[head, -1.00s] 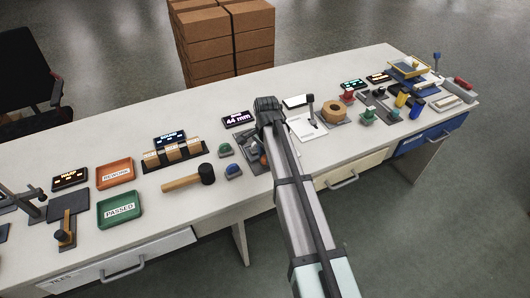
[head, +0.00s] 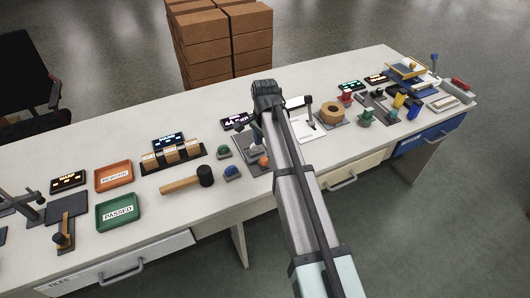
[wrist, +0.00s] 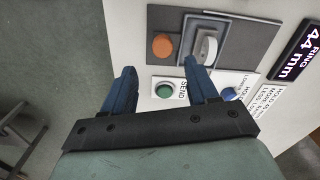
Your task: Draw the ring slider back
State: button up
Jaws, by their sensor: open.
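The slider unit is a dark plate (wrist: 240,28) with a grey upright ring-shaped piece (wrist: 208,47) on a lighter base and a round orange knob (wrist: 162,45) beside it. In the head view, the unit (head: 255,167) lies beside my arm, which partly covers it. My gripper (wrist: 160,67) is open and empty. Its right fingertip appears close to the ring piece in the wrist view; I cannot tell whether they touch. Its left fingertip is below and left of the knob.
A display reading "RING 44 mm" (wrist: 300,50) stands beside the plate. A green button (wrist: 164,90) marked SEND and a blue button (wrist: 229,94) lie near the fingers. A mallet (head: 190,181) lies left of the unit, a tan roll (head: 332,112) right of it.

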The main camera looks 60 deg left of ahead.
notch_tip(320, 180, up, 7)
jog(key=shift+r, duration=0.2)
dwell(0.6)
